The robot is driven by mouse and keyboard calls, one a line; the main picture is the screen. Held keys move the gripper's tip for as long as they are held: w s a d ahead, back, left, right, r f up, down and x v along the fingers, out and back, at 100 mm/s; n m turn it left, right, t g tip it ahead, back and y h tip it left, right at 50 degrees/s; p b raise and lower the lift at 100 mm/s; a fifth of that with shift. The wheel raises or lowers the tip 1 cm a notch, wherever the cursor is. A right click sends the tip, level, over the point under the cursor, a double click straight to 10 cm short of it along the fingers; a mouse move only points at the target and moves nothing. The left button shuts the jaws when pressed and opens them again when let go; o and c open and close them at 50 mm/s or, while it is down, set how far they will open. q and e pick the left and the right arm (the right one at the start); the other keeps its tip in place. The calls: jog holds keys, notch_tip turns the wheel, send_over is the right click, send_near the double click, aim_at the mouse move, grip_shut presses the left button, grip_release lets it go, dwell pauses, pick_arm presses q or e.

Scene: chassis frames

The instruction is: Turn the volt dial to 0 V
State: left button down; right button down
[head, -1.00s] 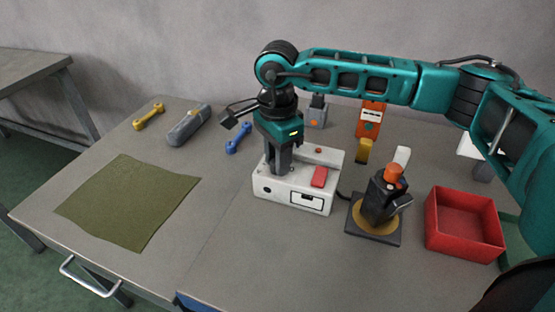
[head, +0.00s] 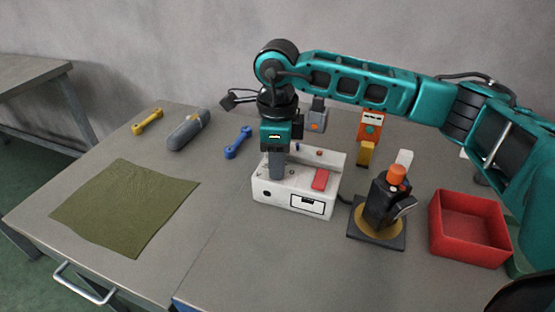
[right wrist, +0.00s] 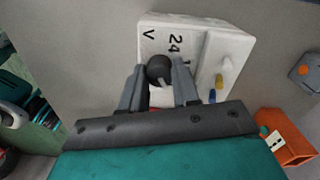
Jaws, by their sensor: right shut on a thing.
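The white box (head: 265,194) stands near the middle of the table in the head view. In the right wrist view the box (right wrist: 200,30) carries the printed marks "V" and "24". The volt dial, a dark round knob (right wrist: 159,67), sits just below these marks. My right gripper (right wrist: 159,82) points down at it, with one finger on each side, shut on the knob. In the head view my right gripper (head: 277,176) stands over the box's left part and hides the dial. I cannot make out the dial's pointer. My left gripper is not in view.
A red button (head: 320,179) is on the box. A black joystick (head: 378,203) and a red tray (head: 463,255) stand to the right. A blue wrench (head: 238,142), a grey tool (head: 188,130) and an olive cloth (head: 125,205) lie left. Bare table lies in front.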

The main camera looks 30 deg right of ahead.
jog(key=shift+r, duration=0.1)
dwell(0.3)
jog(key=c, duration=0.8)
grip_release()
notch_tip(320, 180, up, 13)
jog(key=shift+f, duration=0.1)
